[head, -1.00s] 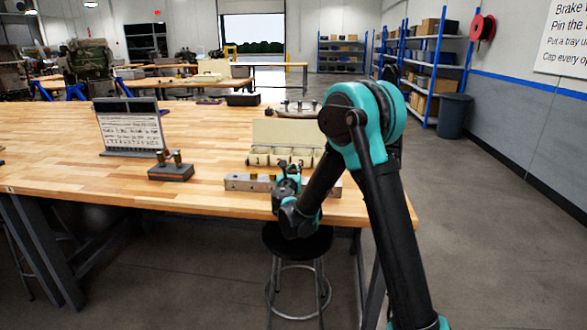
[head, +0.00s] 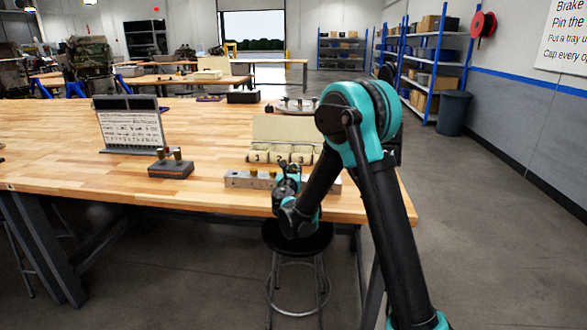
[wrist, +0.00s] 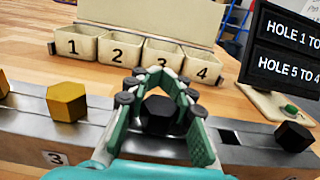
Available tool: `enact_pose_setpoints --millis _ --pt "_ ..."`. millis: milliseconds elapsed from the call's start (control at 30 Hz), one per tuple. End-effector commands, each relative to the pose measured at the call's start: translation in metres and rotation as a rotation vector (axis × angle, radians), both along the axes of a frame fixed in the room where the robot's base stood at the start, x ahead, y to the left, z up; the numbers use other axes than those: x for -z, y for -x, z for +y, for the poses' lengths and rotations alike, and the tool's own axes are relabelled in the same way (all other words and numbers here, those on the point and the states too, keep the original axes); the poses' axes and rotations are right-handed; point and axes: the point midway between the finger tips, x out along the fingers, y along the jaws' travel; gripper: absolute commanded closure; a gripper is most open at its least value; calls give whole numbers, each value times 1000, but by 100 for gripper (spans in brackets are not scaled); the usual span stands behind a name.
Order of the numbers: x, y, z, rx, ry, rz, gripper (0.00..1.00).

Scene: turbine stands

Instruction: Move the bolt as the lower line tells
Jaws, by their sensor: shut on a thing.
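My gripper (wrist: 158,88) is shut on a black hex-headed bolt (wrist: 160,114) over the metal bar (wrist: 100,130). I cannot tell whether its shank is in a hole. A dark empty hole (wrist: 228,137) shows in the bar to its right, and another black bolt (wrist: 293,136) is farther right. A gold bolt (wrist: 67,101) stands at left above the label 3, with part of another gold one (wrist: 2,85) at the edge. The dark sign (wrist: 290,50) reads "HOLE 1 TO" and, on the lower line, "HOLE 5 TO 4"; its right side is cut off.
Behind the bar are bins (wrist: 130,52) numbered 1 to 4 with a tall back panel. A green button (wrist: 290,108) is on the sign's base. In the head view, a dark block with pegs (head: 170,170) and a printed board (head: 130,128) stand left on the wooden table (head: 60,160).

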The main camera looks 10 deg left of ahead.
Motion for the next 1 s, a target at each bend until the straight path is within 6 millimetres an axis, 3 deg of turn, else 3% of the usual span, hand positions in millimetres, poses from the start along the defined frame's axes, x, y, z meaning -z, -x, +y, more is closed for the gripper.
enact_pose_setpoints --millis 333,367,567,1000 --pt "4 1 -1 1 -4 3 100" --pt "4 1 -1 1 -4 3 80" --pt "3 0 0 1 -3 2 55" --pt "3 0 0 0 -2 1 46"
